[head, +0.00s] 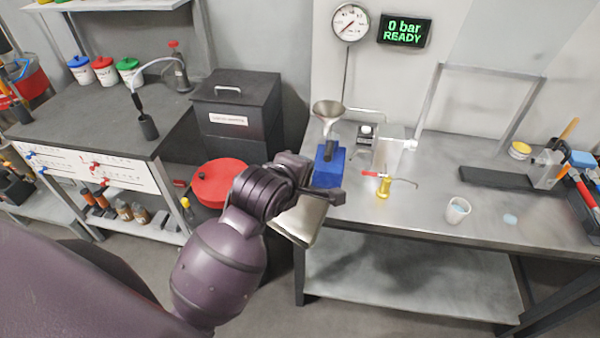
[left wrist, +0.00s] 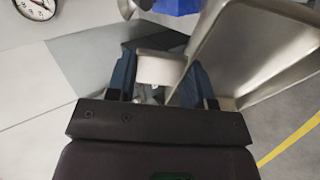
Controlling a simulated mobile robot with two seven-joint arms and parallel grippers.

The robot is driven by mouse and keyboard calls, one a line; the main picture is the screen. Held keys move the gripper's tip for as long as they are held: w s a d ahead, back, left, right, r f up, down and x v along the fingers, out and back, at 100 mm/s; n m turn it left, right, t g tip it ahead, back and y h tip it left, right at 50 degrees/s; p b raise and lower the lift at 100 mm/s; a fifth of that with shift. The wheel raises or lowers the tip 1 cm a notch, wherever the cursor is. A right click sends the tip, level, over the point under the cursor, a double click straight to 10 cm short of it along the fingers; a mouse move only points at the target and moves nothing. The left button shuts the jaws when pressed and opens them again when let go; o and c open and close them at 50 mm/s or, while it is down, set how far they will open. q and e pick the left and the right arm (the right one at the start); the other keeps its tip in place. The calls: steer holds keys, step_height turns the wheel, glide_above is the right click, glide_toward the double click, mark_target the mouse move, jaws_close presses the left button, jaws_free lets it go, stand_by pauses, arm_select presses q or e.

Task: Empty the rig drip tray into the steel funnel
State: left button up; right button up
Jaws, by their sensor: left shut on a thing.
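The steel drip tray (head: 298,222) hangs just below and in front of my left gripper (head: 312,190), off the bench's left front edge. In the left wrist view the tray (left wrist: 272,45) fills the upper right, and my left gripper (left wrist: 158,82) is shut on its pale tab, between two blue fingers. The tray looks tilted in the head view; whether it holds liquid cannot be seen. The steel funnel (head: 328,109) stands with its mouth up above a blue block (head: 329,168) on the bench, beyond and above the gripper, apart from the tray. My right gripper is not in view.
The steel bench (head: 430,215) holds a yellow-bodied valve (head: 384,186), a white cup (head: 457,209) and a grey block fixture (head: 388,150). A red-lidded drum (head: 218,182) and a dark bin (head: 236,118) stand left of it. The bench's front middle is fairly clear.

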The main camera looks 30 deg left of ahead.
arm_select(q)
steer(key=shift+d, duration=0.1)
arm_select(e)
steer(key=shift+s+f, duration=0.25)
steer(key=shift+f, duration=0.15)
arm_select(q)
steer(key=shift+a+f, duration=0.1)
steer(key=shift+a, duration=0.1)
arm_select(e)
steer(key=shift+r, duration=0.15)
